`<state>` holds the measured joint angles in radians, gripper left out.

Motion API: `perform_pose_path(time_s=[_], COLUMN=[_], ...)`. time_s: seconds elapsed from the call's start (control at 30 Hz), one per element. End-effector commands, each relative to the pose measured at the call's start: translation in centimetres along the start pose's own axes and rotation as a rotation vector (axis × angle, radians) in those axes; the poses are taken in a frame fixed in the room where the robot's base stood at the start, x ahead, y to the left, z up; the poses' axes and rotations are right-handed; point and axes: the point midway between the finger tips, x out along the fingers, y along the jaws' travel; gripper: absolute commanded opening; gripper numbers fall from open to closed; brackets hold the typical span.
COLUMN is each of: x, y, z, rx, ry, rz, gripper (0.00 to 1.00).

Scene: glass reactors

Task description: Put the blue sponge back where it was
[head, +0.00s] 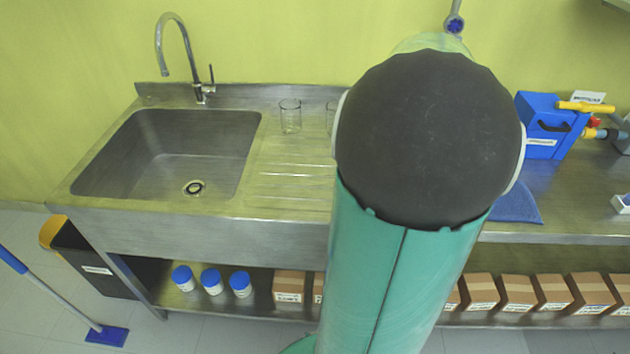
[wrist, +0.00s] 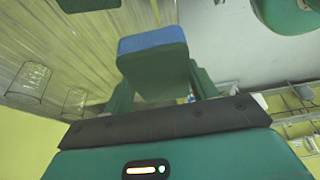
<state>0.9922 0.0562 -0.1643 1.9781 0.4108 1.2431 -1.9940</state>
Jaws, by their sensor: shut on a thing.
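The sponge (wrist: 152,40) shows in the wrist view with a blue face and a dark green body. My gripper (wrist: 158,78) is shut on it, with a finger on either side. The sponge appears held in the air near the ridged steel drainboard (wrist: 75,50), but its height above the surface cannot be told. In the head view my own arm hides the gripper and the sponge. The drainboard (head: 285,180) lies right of the sink (head: 165,150) there.
Two glass beakers (head: 290,115) stand at the back of the drainboard, one partly behind my arm; they also show in the wrist view (wrist: 30,82). A blue mat (head: 515,206) and a blue box (head: 543,125) are on the right counter. A tap (head: 180,55) rises behind the sink.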

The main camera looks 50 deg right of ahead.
Motion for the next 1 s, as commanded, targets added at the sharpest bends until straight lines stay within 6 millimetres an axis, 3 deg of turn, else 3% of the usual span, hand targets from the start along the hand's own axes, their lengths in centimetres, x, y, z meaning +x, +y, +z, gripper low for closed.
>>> perform_pose_path(time_s=[0.13,0.27,0.6,0.8,1.0], x=[0.1,1.5,7.2,11.2,12.7], y=[-0.1,0.7,4.7,6.4,7.2], z=[0.0,-1.1,-5.4,-6.2,-6.5], rx=[0.002,0.001,0.002,0.002,0.003], ry=[0.000,0.000,0.001,0.000,0.000], rz=[0.000,-0.002,-0.003,-0.003,0.000], gripper=[0.36,0.36,0.36,0.36,0.36])
